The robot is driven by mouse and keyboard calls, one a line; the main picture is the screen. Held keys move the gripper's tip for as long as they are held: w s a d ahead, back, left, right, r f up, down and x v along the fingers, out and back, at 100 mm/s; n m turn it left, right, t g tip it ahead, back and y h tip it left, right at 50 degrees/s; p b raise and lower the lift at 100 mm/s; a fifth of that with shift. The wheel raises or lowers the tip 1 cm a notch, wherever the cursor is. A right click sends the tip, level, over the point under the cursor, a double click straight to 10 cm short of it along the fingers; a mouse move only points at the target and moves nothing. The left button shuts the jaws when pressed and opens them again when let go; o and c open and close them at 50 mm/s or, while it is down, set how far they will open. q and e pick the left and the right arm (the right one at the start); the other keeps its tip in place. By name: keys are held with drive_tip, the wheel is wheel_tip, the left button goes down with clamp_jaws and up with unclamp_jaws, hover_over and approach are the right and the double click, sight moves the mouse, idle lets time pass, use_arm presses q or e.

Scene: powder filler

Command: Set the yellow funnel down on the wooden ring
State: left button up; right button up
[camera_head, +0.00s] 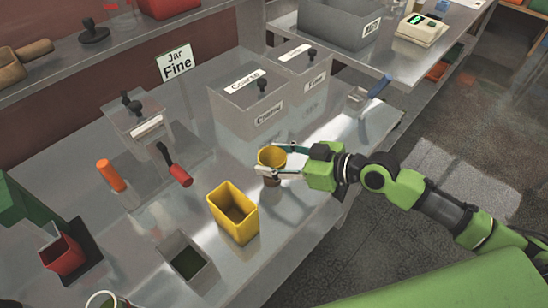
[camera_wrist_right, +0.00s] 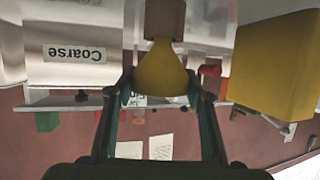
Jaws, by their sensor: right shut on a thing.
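The yellow funnel (camera_head: 271,156) is between the fingers of my right gripper (camera_head: 282,159), wide mouth up, near the table's right side. In the right wrist view, which is upside down, the funnel (camera_wrist_right: 160,75) sits between both closed fingers (camera_wrist_right: 161,88). The brown wooden ring (camera_head: 272,181) is directly under the funnel in the head view. In the right wrist view the funnel's narrow end meets or overlaps the edge of the wooden ring (camera_wrist_right: 165,18). I cannot tell whether the spout is inside it. My left gripper is not in view.
A yellow bin (camera_head: 236,229) stands left of and nearer than the funnel. The Coarse box (camera_head: 242,113) and Fine box (camera_head: 303,90) stand behind it. A grey open container (camera_head: 186,262) and red cup (camera_head: 60,252) are at front left. A blue-handled scoop (camera_head: 374,90) lies behind the gripper.

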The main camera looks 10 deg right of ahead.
sight(285, 164)
drive_tip(key=shift+f+b, duration=0.55)
idle(0.6)
drive_tip(key=o, duration=1.2)
drive_tip(key=v, duration=0.5)
drive_tip(key=shift+s+d, duration=0.3)
drive_tip(key=shift+v, duration=0.9)
drive_tip(key=shift+r, duration=0.15)
